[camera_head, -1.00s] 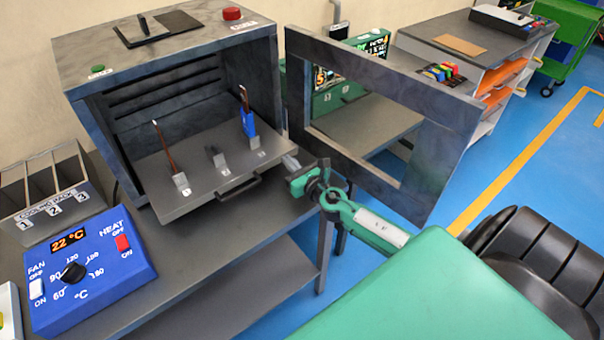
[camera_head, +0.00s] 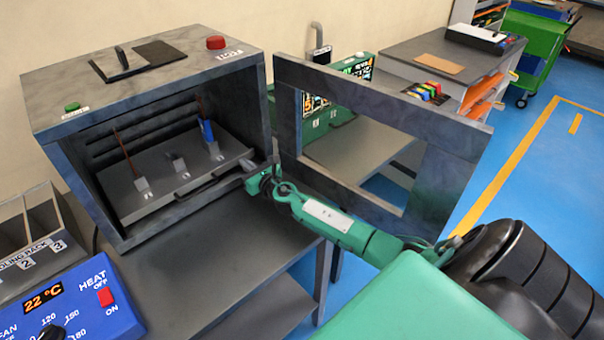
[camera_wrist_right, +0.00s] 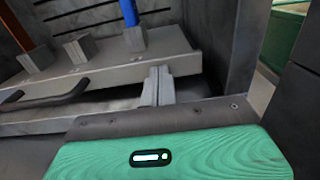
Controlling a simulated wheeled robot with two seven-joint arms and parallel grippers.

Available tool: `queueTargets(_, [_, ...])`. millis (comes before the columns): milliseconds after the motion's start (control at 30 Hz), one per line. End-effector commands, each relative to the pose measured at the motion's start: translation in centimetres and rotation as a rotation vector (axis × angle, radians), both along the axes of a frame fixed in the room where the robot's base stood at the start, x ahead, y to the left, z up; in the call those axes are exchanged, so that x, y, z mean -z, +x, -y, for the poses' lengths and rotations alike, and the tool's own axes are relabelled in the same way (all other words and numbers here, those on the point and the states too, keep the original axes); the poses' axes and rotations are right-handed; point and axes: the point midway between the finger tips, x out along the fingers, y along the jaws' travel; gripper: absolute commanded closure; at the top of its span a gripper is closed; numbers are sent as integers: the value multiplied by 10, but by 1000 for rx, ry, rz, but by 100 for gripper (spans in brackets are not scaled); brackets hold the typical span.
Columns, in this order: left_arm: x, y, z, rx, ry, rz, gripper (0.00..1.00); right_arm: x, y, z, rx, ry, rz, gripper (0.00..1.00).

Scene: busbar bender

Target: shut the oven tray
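The oven tray (camera_head: 160,199) lies inside the grey oven (camera_head: 150,95), its front face close to the oven opening. It carries three small holders. A thin copper-brown bar (camera_head: 124,150) stands in the left one, and a bar with a blue part (camera_head: 207,131) in the right one. The tray's dark handle (camera_wrist_right: 58,97) is free of the gripper. My right gripper (camera_head: 265,175) is at the right end of the tray's front. In the wrist view its fingers (camera_wrist_right: 158,86) look pressed together, up against the tray's front face, with nothing visible between them. My left gripper is out of view.
The oven door (camera_head: 455,150), a frame with a window, stands wide open to the right, just behind my right arm. A blue control box (camera_head: 75,305) reading 22 °C and a cooling rack (camera_head: 40,235) stand at left. The bench front is clear.

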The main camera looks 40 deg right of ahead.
Motion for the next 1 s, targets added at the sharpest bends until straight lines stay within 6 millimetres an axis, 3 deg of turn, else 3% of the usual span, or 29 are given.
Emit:
queueTargets(333, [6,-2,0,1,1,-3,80,0,24,-1,1,0,1,100])
queueTargets(1000, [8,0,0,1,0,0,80,-5,27,5,3,1,9,100])
